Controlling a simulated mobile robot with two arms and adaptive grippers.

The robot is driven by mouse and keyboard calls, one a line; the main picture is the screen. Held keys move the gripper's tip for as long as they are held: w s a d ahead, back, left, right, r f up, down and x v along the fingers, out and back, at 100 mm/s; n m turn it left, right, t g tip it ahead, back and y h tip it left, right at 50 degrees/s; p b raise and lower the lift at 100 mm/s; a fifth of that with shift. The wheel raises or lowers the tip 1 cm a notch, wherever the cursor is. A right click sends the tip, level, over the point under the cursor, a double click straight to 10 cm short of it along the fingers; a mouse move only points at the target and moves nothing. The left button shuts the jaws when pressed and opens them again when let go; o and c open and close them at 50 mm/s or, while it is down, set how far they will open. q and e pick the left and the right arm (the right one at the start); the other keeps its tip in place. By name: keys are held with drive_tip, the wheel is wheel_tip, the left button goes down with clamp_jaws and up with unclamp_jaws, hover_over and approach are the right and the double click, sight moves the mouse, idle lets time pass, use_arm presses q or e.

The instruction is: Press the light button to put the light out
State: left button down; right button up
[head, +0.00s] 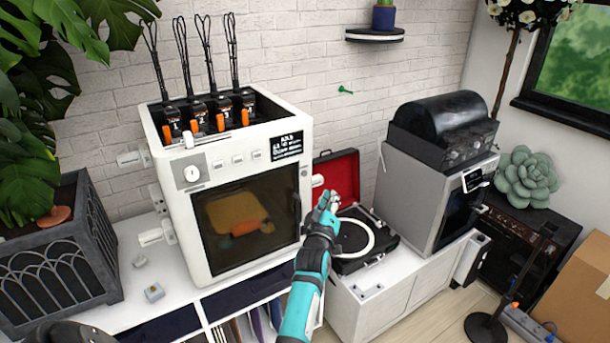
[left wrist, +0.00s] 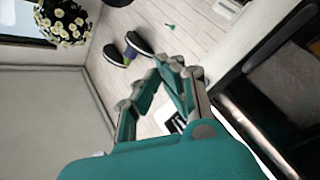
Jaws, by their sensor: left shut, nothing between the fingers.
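The white box machine (head: 240,190) stands on the white cabinet, with a dark window in its front. An orange and tan shape shows dimly behind the window. A round knob (head: 191,174) and a row of small buttons (head: 238,160) are on the panel above the window. I cannot tell which of these is the light button. My left gripper (head: 331,200) is shut and empty, just right of the machine's front right edge, in front of the record player. Its closed fingers also show in the left wrist view (left wrist: 172,66). My right gripper is not in view.
A record player (head: 355,238) with a red lid stands right of the machine. A grey machine (head: 425,190) with a black top is farther right. A leafy plant in a grey planter (head: 60,260) stands at the left. Several black tool holders with cables (head: 209,115) top the white machine.

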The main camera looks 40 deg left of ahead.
sight(304, 174)
use_arm(q)
drive_tip(key=w+a+b, duration=0.3)
drive_tip(key=a+b, duration=0.1)
drive_tip(key=a, duration=0.4)
drive_tip(key=shift+w, duration=0.2)
drive_tip(key=shift+a, duration=0.1)
idle(1.3)
drive_tip(key=shift+w+a, duration=0.15)
drive_tip(key=shift+a, duration=0.2)
drive_tip(key=shift+w+a, duration=0.1)
drive_tip(key=shift+a, duration=0.25)
idle(0.7)
drive_tip(key=shift+d+r, duration=0.1)
drive_tip(key=shift+d, duration=0.05)
drive_tip(key=shift+s+d+p, duration=0.35)
drive_tip(key=shift+d, duration=0.25)
